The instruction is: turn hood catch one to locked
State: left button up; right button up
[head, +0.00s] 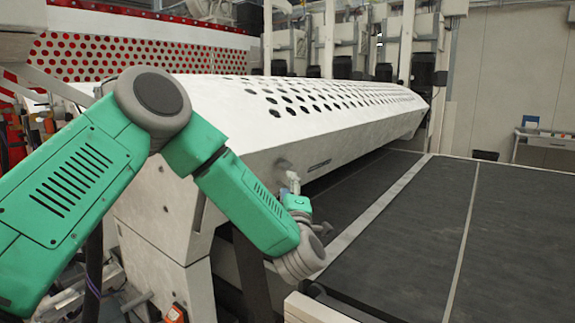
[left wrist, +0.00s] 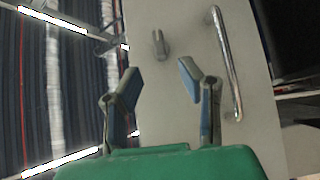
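The white perforated hood (head: 300,100) of the roller coater lies across the middle of the head view. In the left wrist view a small grey metal catch (left wrist: 159,43) stands on its pale panel. My left gripper (left wrist: 158,79) is open, its two blue-padded fingers spread and nothing between them. The catch shows just beyond the fingertips, roughly centred between them, and appears apart from them. In the head view my left gripper (head: 293,184) is small, close to the hood's lower front face, with the catch hard to make out there. My right gripper is not in view.
A long shiny bar handle (left wrist: 228,65) is fixed on the panel right of the catch, near the right finger. A dark conveyor belt (head: 510,240) with pale edges runs below the hood.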

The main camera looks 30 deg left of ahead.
aim_at(286, 170)
pick_arm(q)
jog(key=p+x, duration=0.1)
jog(key=x, duration=0.8)
jog(key=shift+w+f, duration=0.1)
jog(key=shift+f, duration=0.05)
grip_shut()
